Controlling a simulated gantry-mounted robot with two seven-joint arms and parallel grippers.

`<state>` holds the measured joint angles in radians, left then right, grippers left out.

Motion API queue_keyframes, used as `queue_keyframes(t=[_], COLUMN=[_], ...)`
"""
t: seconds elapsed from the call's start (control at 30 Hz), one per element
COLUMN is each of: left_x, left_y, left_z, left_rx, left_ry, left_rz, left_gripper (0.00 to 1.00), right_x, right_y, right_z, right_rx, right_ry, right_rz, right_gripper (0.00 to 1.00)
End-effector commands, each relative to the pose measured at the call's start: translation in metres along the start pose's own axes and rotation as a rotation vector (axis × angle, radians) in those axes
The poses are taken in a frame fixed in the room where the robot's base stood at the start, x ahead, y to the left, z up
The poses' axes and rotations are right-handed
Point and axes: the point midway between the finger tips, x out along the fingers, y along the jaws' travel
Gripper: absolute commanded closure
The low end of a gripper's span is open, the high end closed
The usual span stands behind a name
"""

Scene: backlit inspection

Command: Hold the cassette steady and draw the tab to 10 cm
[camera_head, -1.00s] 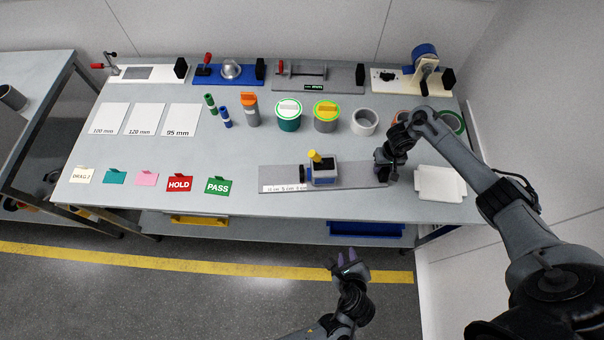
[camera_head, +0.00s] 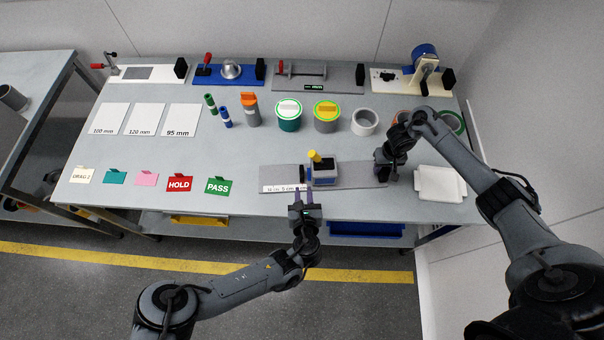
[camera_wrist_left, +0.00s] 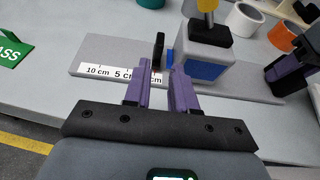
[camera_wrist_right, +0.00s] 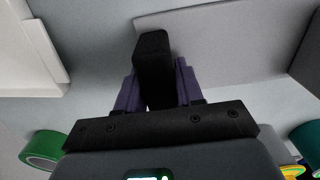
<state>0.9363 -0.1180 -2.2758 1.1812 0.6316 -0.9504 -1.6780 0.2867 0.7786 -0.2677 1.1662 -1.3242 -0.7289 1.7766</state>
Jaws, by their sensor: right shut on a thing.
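The grey cassette (camera_head: 323,174) with blue sides and a yellow knob (camera_head: 314,157) sits on a grey board (camera_head: 362,176). A white scale strip (camera_wrist_left: 115,73) marked in cm runs along the board's left part. A black upright tab (camera_wrist_left: 158,50) stands close to the cassette's left side, with a blue piece beside it. My left gripper (camera_head: 303,191) is open and empty at the board's front edge; its fingers (camera_wrist_left: 158,88) point toward the tab, which is beyond the tips. My right gripper (camera_head: 383,166) is shut on a black block (camera_wrist_right: 153,60) at the board's right end.
A white tray (camera_head: 440,184) lies right of my right gripper. PASS (camera_head: 218,187) and HOLD (camera_head: 179,184) cards stand to the left. Jars, a white ring (camera_head: 364,122) and tape rolls stand behind.

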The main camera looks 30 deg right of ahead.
Motion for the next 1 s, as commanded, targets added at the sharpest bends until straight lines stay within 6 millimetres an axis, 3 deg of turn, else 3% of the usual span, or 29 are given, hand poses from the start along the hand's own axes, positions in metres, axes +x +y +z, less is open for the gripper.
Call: queue_keyframes(t=[0.5, 1.0], left_x=[0.069, 0.092], left_y=[-0.001, 0.000], left_z=[-0.002, -0.001], left_rx=[0.001, 0.000], left_ry=[0.001, 0.002], left_rz=[0.002, 0.001], left_gripper=[0.74, 0.74], right_x=[0.001, 0.001], right_y=[0.000, 0.000], right_z=[0.001, 0.001], right_rx=[0.000, 0.000], right_ry=[-0.003, -0.002], right_rz=[0.001, 0.001], right_gripper=[1.00, 1.00])
